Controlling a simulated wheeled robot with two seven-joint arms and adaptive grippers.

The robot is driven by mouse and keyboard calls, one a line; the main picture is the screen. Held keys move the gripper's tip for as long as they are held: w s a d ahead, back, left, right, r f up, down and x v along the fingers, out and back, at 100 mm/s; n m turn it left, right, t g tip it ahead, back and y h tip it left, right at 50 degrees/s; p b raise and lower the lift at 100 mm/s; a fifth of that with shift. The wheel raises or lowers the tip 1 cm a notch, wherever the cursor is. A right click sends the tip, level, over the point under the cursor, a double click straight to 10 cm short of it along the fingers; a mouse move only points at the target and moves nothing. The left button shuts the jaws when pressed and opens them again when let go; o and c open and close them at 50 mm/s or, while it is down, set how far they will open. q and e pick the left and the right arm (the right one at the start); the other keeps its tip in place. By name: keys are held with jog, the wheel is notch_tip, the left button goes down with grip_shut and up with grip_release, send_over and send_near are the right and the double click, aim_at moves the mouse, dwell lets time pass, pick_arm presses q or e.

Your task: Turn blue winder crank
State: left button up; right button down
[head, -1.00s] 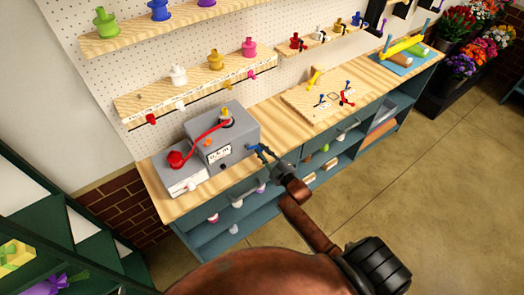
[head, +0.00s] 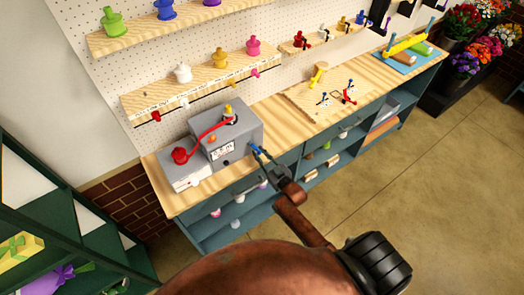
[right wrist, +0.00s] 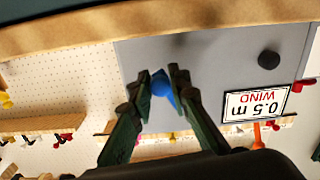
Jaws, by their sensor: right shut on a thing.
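The grey winder box (head: 236,140) stands on the wooden workbench with a "WIND 0.5 m" label (head: 222,150) on its front. Its blue crank (head: 256,149) sticks out at the box's right side. My right gripper (head: 263,155) is at the crank, and in the right wrist view its two fingers (right wrist: 159,78) are shut on the blue crank knob (right wrist: 160,84), with the grey face of the box (right wrist: 215,65) close behind. The crank's arm is mostly hidden by the fingers. My left gripper is in neither view now.
A wooden board (head: 325,97) with small tools lies to the right. Shelves with coloured spools hang on the pegboard behind. The floor at right is clear.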

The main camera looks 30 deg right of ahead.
jog(key=m, duration=0.1)
jog(key=a+m+p, duration=0.1)
jog(key=m, duration=0.2)
jog(key=shift+a+m, duration=0.35)
jog(key=shift+m, duration=0.05)
jog(key=shift+s+a+r+m+p, duration=0.1)
jog(key=shift+a+m+p, duration=0.35)
jog(key=shift+m, duration=0.7)
jog(key=shift+a+r+m+p, duration=0.1)
jog(key=shift+a+m+p, duration=0.35)
jog(key=shift+m, duration=0.7)
jog(key=shift+a, duration=0.1)
jog(key=c, duration=2.1)
grip_release()
jog(key=shift+o, duration=1.4)
jog(key=shift+f, duration=0.2)
